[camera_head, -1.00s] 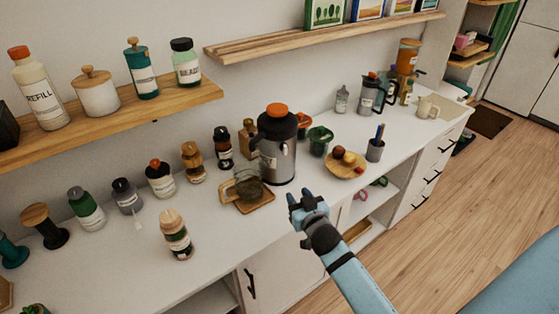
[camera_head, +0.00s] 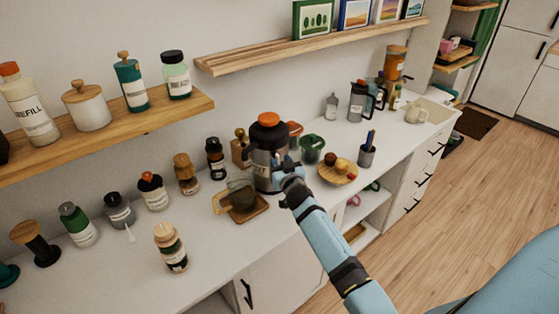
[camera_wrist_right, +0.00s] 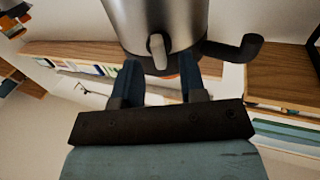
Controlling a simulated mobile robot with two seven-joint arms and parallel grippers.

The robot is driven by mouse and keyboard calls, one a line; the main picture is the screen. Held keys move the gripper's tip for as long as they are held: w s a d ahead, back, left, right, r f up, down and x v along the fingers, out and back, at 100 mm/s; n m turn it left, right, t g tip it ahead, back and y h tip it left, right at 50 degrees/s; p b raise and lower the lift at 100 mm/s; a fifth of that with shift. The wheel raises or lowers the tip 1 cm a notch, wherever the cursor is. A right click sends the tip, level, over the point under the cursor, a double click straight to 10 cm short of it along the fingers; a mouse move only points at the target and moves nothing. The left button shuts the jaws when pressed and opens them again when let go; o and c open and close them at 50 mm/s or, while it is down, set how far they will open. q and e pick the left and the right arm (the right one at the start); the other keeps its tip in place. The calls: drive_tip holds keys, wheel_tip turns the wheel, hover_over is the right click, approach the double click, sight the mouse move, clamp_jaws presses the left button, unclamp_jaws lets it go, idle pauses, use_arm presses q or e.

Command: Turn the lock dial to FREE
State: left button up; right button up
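A steel jug (camera_head: 262,168) with a black top and an orange cap (camera_head: 268,119) stands upright on the counter. It also fills the top of the right wrist view (camera_wrist_right: 160,15), where a small grey tab (camera_wrist_right: 158,50), possibly the lock dial, sticks out from its side. A dark handle (camera_wrist_right: 236,48) is right of the tab there. My right gripper (camera_head: 283,163) is at the jug's front right side. In the wrist view its two fingers (camera_wrist_right: 160,82) are apart, with the tab just beyond and between them; contact cannot be told. The FREE mark is unreadable. My left gripper is out of view.
A glass mug on a wooden tray (camera_head: 254,214) stands just left of the jug. A green cup (camera_head: 312,147) and a wooden plate of fruit (camera_head: 338,178) stand to its right. Several bottles line the counter's left; a wooden shelf (camera_head: 300,52) hangs above.

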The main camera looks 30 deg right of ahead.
drive_tip(key=shift+w+d, duration=0.15)
drive_tip(key=shift+w, duration=0.45)
clamp_jaws()
